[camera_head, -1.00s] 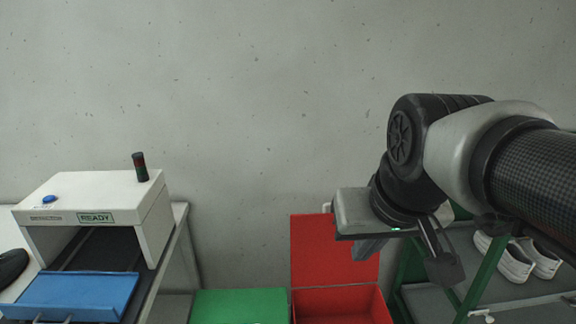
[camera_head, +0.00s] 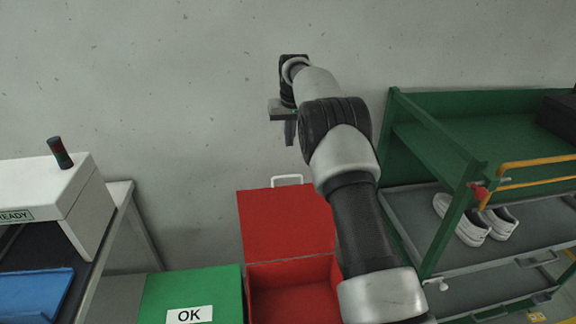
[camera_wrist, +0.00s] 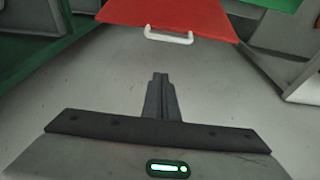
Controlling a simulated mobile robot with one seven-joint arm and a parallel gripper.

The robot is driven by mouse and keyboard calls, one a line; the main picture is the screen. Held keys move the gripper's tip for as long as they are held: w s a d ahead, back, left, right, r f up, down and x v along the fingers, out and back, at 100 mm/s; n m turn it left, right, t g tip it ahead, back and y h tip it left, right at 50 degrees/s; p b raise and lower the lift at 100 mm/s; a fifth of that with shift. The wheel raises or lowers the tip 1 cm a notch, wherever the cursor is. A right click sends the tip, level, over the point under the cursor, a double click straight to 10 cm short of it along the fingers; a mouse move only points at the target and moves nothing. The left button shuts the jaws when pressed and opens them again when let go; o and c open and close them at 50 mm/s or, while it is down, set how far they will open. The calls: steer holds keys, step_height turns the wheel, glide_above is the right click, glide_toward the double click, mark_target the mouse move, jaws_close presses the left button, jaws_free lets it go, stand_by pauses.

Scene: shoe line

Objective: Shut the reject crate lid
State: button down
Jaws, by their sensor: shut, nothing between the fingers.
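The red reject crate (camera_head: 294,292) stands low in the middle of the head view, empty where I can see inside. Its red lid (camera_head: 287,222) is open, raised up at the back of the crate. A white handle (camera_head: 287,179) sits on the lid's top edge. In the wrist view the lid (camera_wrist: 172,14) and its white handle (camera_wrist: 168,36) show at the top, ahead of the fingers. My gripper (camera_head: 290,140) is shut and empty, above the lid and apart from it. Its closed fingers (camera_wrist: 161,80) point toward the handle in the wrist view.
A green box marked OK (camera_head: 195,285) stands left of the crate. A white machine (camera_head: 50,200) with a blue tray (camera_head: 35,292) is further left. A green rack (camera_head: 440,165) with white shoes (camera_head: 470,222) stands at right. A grey wall is behind.

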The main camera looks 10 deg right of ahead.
steer(key=x, duration=1.2)
steer(key=shift+p, duration=0.4)
steer(key=shift+s+f+b, duration=0.15)
steer(key=shift+b, duration=0.35)
steer(key=shift+s+r+b, duration=0.1)
steer(key=shift+s+b, duration=0.35)
steer(key=shift+s, duration=0.45)
steer(key=shift+s+r+b, duration=0.15)
steer(key=shift+s+b, duration=0.25)
steer(key=shift+s, duration=0.45)
